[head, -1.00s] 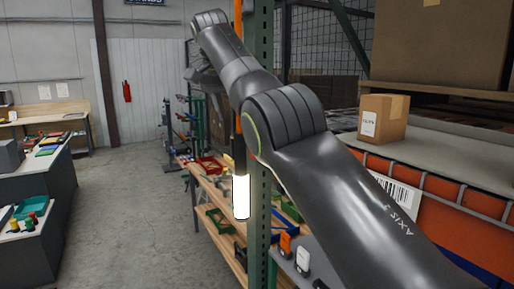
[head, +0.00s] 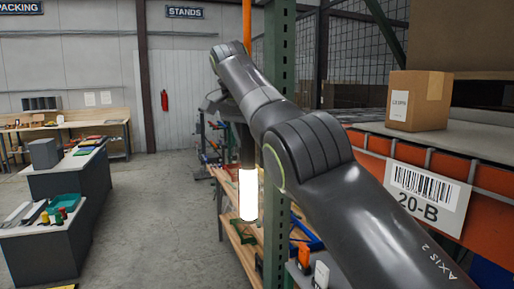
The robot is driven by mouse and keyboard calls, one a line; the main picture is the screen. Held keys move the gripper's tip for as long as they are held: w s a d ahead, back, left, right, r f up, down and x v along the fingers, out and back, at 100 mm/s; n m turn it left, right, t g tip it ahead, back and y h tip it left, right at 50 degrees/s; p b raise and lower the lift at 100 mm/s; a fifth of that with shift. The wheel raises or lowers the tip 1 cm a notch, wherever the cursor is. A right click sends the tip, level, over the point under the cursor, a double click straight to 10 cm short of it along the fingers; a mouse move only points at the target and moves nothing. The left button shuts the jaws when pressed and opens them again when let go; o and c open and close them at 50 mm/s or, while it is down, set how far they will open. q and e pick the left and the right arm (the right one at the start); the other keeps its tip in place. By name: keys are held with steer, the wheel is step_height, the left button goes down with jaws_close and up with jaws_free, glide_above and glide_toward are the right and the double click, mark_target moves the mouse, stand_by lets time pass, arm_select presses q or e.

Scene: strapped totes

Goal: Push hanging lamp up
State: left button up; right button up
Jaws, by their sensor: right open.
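The hanging lamp is a bright white glowing tube (head: 248,195) under a dark upper body. It hangs upright in the middle of the head view, with an orange cord (head: 247,22) above it. My right arm comes in from the lower right and crosses in front of the lamp's upper part. My right gripper (head: 213,102) shows only as a small grey part beyond the arm, beside the lamp's upper body, and is open. Most of it is hidden, and I cannot tell whether it touches the lamp. My left gripper is not in view.
A green rack post (head: 279,75) stands just right of the lamp. A wooden workbench (head: 237,240) with tools is behind it. At right, a cardboard box (head: 418,100) sits on a shelf above an orange beam (head: 490,193).

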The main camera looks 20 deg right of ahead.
steer(key=shift+a+f, duration=0.1)
steer(key=shift+a, duration=0.1)
steer(key=shift+c, duration=0.5)
jaws_close()
steer(key=shift+d, duration=0.1)
